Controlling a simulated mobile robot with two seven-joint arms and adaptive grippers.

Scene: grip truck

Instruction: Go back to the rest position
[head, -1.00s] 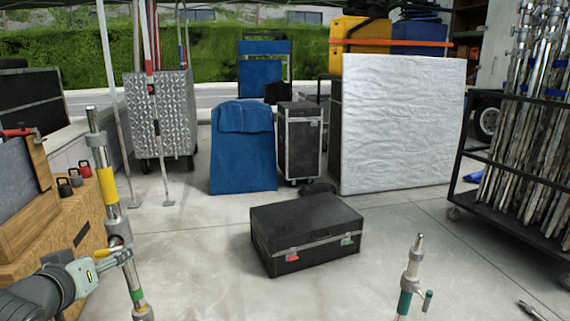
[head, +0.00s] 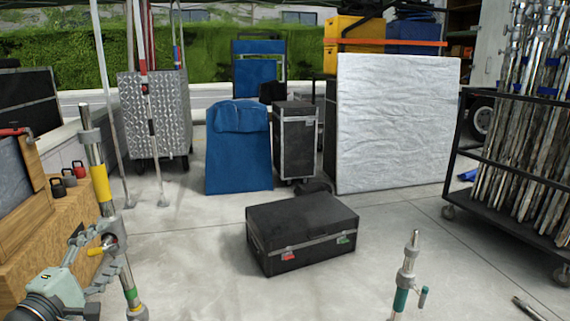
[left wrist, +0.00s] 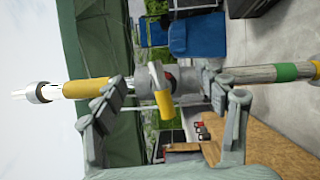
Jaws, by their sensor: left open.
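My left gripper (head: 112,250) is at the lower left of the head view, open beside a metal stand pole (head: 102,184) with yellow and green bands. In the left wrist view, the two fingers of the gripper (left wrist: 168,88) are spread wide. The pole (left wrist: 88,88) runs across the picture past the fingertips, with its collar and yellow-handled knob (left wrist: 160,92) in the gap. I cannot tell whether a fingertip touches the pole. My right gripper is not in view.
A second stand (head: 405,275) with a green band rises at the lower right. A black case (head: 302,232) lies on the concrete floor ahead. A wooden box (head: 60,235) is close on the left. A cart of metal poles (head: 520,170) stands at right. Floor around the case is clear.

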